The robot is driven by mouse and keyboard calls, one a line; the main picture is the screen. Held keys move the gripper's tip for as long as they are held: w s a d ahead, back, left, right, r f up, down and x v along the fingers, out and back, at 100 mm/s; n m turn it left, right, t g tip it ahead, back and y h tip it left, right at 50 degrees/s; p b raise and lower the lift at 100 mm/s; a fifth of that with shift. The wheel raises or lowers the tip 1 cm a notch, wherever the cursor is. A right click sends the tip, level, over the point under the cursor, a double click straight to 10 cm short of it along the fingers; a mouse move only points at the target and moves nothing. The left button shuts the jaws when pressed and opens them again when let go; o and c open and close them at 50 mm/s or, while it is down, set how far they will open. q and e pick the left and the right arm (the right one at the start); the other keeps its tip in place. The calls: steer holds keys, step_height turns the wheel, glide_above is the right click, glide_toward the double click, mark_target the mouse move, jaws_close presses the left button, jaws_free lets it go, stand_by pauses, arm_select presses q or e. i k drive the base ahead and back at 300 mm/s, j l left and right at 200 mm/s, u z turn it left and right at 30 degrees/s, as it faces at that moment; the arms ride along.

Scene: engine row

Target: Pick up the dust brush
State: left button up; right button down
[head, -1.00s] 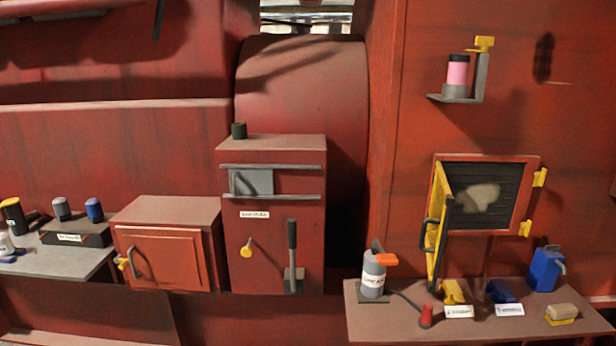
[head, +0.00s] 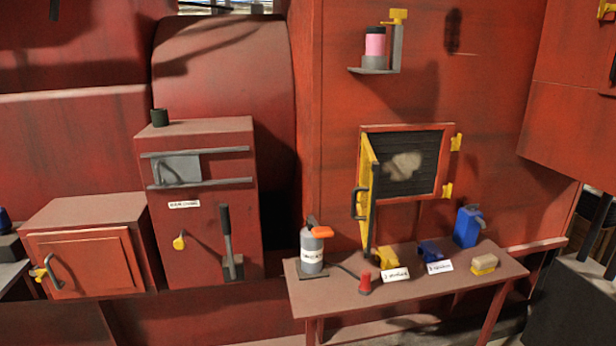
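A small block with a tan top and a yellow base (head: 484,264) lies near the right end of the brown table (head: 440,292). It looks like the dust brush, though it is too small to be sure. It lies apart from the other things on the table, right of a white label card. Neither of my grippers is in view.
An open yellow hatch door (head: 368,200) hangs over the table's back edge.

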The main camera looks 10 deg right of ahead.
mark_target(483, 264)
steer(key=j+z, duration=0.35)
steer(key=i+j+z, duration=0.1)
steer(key=z, duration=0.25)
steer(key=j+z, duration=0.3)
steer(key=k+j, duration=0.05)
steer(key=j, duration=0.05)
